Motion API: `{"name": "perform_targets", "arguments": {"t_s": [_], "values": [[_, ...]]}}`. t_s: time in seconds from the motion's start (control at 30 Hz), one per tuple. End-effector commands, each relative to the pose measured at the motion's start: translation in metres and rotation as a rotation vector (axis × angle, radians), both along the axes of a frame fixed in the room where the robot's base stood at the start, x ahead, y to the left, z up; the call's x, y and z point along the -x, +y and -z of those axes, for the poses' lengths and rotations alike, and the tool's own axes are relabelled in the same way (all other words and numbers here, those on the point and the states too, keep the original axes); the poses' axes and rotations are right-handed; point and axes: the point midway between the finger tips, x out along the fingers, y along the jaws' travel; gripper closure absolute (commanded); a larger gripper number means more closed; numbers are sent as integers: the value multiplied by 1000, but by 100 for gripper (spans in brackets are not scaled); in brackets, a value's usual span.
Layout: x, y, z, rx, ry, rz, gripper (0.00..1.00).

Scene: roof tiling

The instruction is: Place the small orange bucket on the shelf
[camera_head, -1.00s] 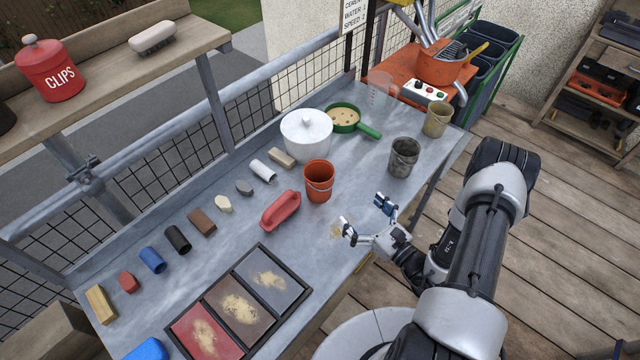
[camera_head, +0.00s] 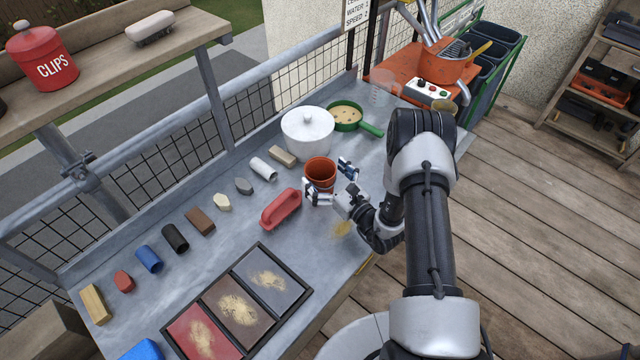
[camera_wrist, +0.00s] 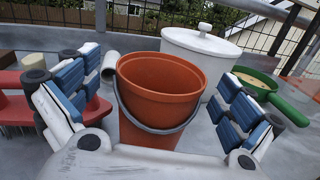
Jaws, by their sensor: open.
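The small orange bucket (camera_head: 320,172) stands upright on the metal bench, its grey handle hanging down at the front in the wrist view (camera_wrist: 158,95). My gripper (camera_head: 331,180) is open, with its fingers at either side of the bucket. In the wrist view my gripper (camera_wrist: 155,108) shows a blue-padded finger left and right of the bucket, with visible gaps at both sides. The wooden shelf (camera_head: 95,68) runs above the railing at the upper left. Part of the bucket's lower front is hidden by my gripper in the head view.
A white lidded pot (camera_head: 308,135) stands just behind the bucket, and a green pan (camera_head: 346,117) is to its right.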

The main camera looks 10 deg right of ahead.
Motion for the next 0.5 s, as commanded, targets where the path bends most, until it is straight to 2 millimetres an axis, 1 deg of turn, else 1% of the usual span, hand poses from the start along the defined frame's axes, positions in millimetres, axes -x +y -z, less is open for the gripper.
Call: {"name": "perform_targets", "arguments": {"t_s": [0.03, 0.1, 0.33, 0.37, 0.5], "values": [[-5, 2, 0, 1, -3, -1, 1], [-10, 4, 0, 1, -3, 0, 1], [-11, 4, -1, 0, -1, 1, 1], [-11, 4, -1, 0, -1, 1, 1], [-11, 4, -1, 0, -1, 1, 11]]}}
